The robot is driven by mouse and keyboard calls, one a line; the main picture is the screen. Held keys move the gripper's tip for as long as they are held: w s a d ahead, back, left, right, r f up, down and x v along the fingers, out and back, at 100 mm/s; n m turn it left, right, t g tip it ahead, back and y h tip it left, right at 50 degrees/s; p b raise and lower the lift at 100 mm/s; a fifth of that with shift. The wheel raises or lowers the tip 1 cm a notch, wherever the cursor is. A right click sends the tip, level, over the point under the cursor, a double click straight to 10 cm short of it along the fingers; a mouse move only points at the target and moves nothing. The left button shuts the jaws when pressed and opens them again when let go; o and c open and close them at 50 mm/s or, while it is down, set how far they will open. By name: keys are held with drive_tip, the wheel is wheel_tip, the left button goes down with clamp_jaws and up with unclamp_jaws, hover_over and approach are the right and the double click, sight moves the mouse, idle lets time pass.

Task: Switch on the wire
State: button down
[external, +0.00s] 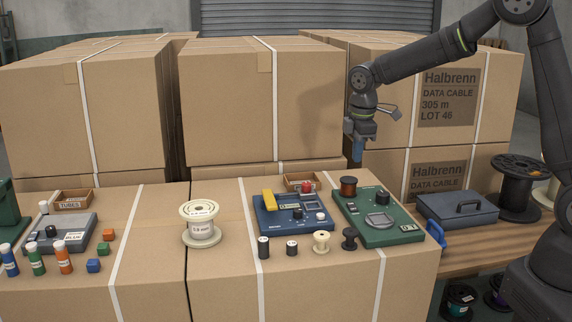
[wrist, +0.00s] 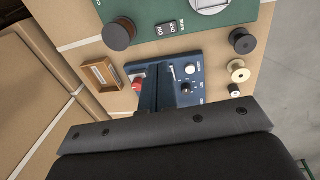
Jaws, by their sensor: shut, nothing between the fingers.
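A green panel (external: 375,235) stands right of the middle on the carton top. In the wrist view, a small black rocker marked ON and OFF (wrist: 166,28) sits near its edge, with the word WIRE beside it. A copper-coloured spool (wrist: 119,34) stands close by; it also shows in the external view (external: 348,186). A blue panel (external: 270,222) lies left of the green one. My gripper (external: 357,155) is shut and empty, pointing down above the back of the green panel. In the wrist view its fingers (wrist: 172,92) cover part of the blue panel.
A wooden tray (wrist: 102,74) and a red knob (wrist: 138,83) are by the blue panel. Small spools (wrist: 239,75) stand along the front. Tall cartons (external: 260,110) rise behind. A blue-grey case (external: 457,210) lies to the right. A white spool (external: 201,235) stands left.

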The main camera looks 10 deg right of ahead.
sight(351, 204)
drive_tip(key=f, duration=0.4)
drive_tip(key=w+f, duration=0.1)
drive_tip(key=f, duration=0.4)
drive_tip(key=w+f, duration=0.1)
drive_tip(key=f, duration=0.4)
drive_tip(key=shift+w+f+g, duration=0.1)
drive_tip(key=shift+f+g, duration=0.05)
drive_tip(key=shift+g, duration=0.15)
drive_tip(key=shift+s, duration=0.85)
drive_tip(key=shift+r, duration=0.25)
